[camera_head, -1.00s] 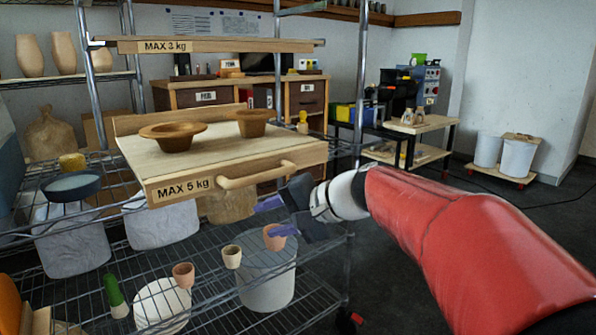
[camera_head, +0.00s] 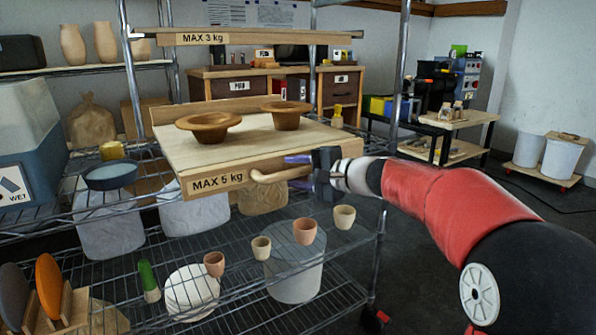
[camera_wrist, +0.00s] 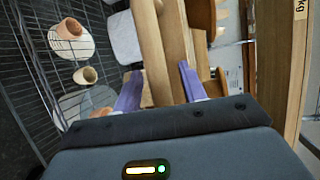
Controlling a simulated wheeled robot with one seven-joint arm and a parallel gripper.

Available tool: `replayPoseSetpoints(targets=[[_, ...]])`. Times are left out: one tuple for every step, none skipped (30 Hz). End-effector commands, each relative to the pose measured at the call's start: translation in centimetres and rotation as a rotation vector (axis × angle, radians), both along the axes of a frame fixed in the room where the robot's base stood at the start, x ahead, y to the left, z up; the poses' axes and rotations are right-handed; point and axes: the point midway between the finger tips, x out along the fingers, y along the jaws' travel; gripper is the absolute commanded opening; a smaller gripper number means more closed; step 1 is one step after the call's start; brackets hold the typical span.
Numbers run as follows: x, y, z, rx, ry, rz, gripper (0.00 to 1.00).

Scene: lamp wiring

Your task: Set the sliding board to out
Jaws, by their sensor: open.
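The sliding board (camera_head: 255,150) is a pale wooden shelf marked MAX 5 kg. It juts forward from the wire rack, and its wooden bar handle (camera_head: 268,177) is on the front edge. Two brown bowls stand on it, one at the left (camera_head: 208,124) and one at the back right (camera_head: 287,113). My gripper (camera_head: 299,172) is open at the right end of the handle, one purple finger higher and one lower. In the wrist view my gripper (camera_wrist: 160,76) has its fingers spread with wood between and beyond them; contact cannot be told.
An upper board (camera_head: 240,37) marked MAX 3 kg hangs above. Several small pots (camera_head: 304,231) stand on the wire shelf (camera_head: 330,280) below. A rack post (camera_head: 402,80) rises at the right. A blue bowl (camera_head: 110,175) is at the left. Floor at the right is open.

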Motion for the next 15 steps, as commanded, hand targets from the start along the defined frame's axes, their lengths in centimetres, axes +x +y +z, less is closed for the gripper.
replayPoseSetpoints(targets=[[0.02, 0.05, -0.02, 0.000, 0.000, 0.000, 0.41], [0.02, 0.05, -0.02, 0.000, 0.000, 0.000, 0.41], [0.02, 0.04, -0.03, 0.000, 0.000, 0.000, 0.41], [0.01, 0.04, -0.04, 0.000, 0.000, 0.000, 0.41], [0.01, 0.04, -0.04, 0.000, 0.000, 0.000, 0.41], [0.00, 0.04, -0.04, 0.000, 0.000, 0.000, 0.40], [0.00, 0.03, -0.03, 0.000, 0.000, 0.000, 0.36], [-0.01, 0.03, -0.03, 0.000, 0.000, 0.000, 0.32], [-0.01, 0.03, -0.04, -0.001, 0.001, 0.000, 0.27], [0.00, 0.03, -0.04, -0.001, 0.001, 0.000, 0.23], [-0.01, 0.03, -0.04, -0.001, 0.001, 0.000, 0.19], [-0.01, 0.02, -0.04, -0.001, 0.001, 0.000, 0.14], [-0.01, 0.02, -0.04, -0.001, 0.001, 0.000, 0.10], [-0.01, 0.02, -0.04, -0.001, 0.001, 0.000, 0.06], [-0.01, 0.02, -0.05, -0.001, 0.001, 0.001, 0.01]])
